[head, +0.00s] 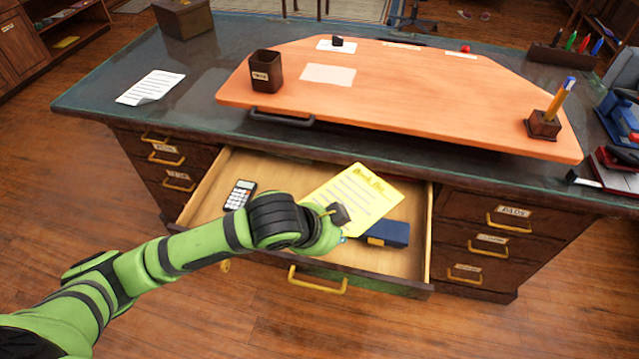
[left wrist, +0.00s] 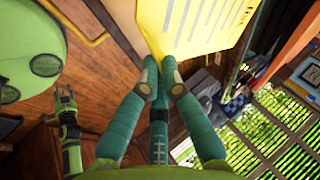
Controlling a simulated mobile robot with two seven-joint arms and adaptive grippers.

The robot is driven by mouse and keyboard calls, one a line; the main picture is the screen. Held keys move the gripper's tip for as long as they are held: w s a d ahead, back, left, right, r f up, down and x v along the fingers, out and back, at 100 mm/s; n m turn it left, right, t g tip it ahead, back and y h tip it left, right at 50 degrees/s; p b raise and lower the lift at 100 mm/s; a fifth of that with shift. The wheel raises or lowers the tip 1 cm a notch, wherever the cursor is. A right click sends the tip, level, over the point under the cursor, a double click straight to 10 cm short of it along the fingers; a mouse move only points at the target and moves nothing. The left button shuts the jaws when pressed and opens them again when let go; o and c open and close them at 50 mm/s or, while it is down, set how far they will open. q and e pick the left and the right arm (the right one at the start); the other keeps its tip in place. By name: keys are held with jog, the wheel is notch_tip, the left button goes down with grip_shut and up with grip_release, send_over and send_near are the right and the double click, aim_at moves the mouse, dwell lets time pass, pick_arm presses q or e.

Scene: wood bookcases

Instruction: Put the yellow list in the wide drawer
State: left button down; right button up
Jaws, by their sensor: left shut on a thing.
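The yellow list (head: 357,195) is a printed yellow sheet, tilted above the open wide drawer (head: 213,196). My left gripper (head: 336,214) is shut on its lower edge; the left wrist view shows the fingertips (left wrist: 161,76) pinching the sheet (left wrist: 198,28). I cannot tell whether the sheet touches anything in the drawer. The drawer is pulled out, with a yellow handle (head: 318,281) on its front. My right gripper (left wrist: 65,100) shows small in the left wrist view, with its fingers apart and empty.
The desk top (head: 205,55) overhangs the drawer's back. Shut small drawers flank it. The drawer floor between calculator and sheet is clear.

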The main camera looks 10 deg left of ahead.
pick_arm(q)
jog(key=w+a+f, duration=0.1)
jog(key=a+f, duration=0.2)
jog(key=a, duration=0.2)
jog(key=w+a+f+m, duration=0.1)
jog(key=w+a+f, duration=0.1)
jog(key=a, duration=0.3)
jog(key=w+a+f+m+g+h, duration=0.1)
jog(key=a+f, duration=0.4)
jog(key=shift+w+a, duration=0.2)
jog(key=shift+w, duration=0.05)
jog(key=shift+f, duration=2.05)
jog(key=shift+f, duration=0.1)
jog(key=c, duration=1.7)
grip_release()
jog(key=shift+a+r, duration=0.15)
jog(key=shift+r, duration=0.15)
jog(key=v, duration=1.1)
jog(key=shift+s+r+p, duration=0.25)
jog(key=shift+r+p, duration=0.05)
jog(key=shift+p, duration=0.05)
